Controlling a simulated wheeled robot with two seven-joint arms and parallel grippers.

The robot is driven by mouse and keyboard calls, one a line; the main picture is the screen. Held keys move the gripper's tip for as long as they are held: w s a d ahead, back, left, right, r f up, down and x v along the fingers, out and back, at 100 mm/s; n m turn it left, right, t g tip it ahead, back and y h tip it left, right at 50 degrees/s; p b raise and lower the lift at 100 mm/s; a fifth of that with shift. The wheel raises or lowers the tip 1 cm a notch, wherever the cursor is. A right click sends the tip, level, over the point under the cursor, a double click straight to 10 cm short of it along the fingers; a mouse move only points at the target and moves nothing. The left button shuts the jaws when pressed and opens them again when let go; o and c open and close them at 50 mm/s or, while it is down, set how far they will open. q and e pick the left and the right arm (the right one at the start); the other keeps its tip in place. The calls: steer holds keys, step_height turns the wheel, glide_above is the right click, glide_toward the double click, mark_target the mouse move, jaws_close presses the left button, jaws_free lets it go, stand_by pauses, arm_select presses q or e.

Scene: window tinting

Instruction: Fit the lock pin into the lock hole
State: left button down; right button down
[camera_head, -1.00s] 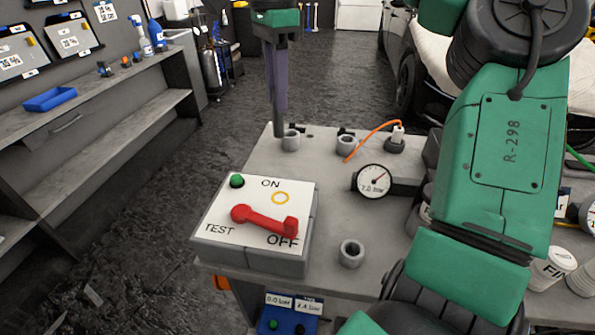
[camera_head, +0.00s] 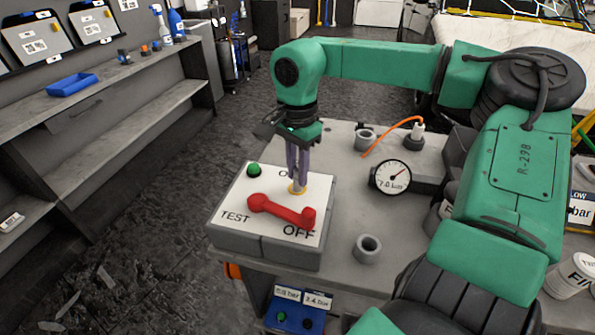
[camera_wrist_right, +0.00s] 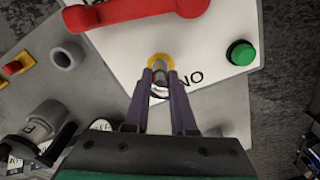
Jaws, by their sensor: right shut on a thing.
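The switch box (camera_head: 232,224) has a white top marked ON, OFF and TEST, a red lever (camera_head: 275,209) and a green button (camera_head: 254,169). The lever's knob lies by OFF. The lock hole's yellow ring (camera_wrist_right: 160,58) lies near the ON mark. My right gripper (camera_head: 297,184) points down at this ring. In the right wrist view its purple fingers are shut on a small grey lock pin (camera_wrist_right: 160,90), whose end is at the ring. I cannot tell how deep the pin sits, as the fingers partly hide it. My left gripper is out of view.
A pressure gauge (camera_head: 391,177) and open grey sockets (camera_head: 367,249) stand on the grey bench top (camera_head: 335,236) right of the box. An orange cable (camera_head: 391,130) runs behind.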

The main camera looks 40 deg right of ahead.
steer(key=shift+f, duration=0.55)
steer(key=c, duration=0.7)
jaws_free()
steer(key=shift+c, duration=0.2)
steer(key=shift+r, duration=0.15)
step_height(320, 180, up, 12)
steer(key=shift+r+b, duration=0.1)
steer(key=shift+b, duration=0.25)
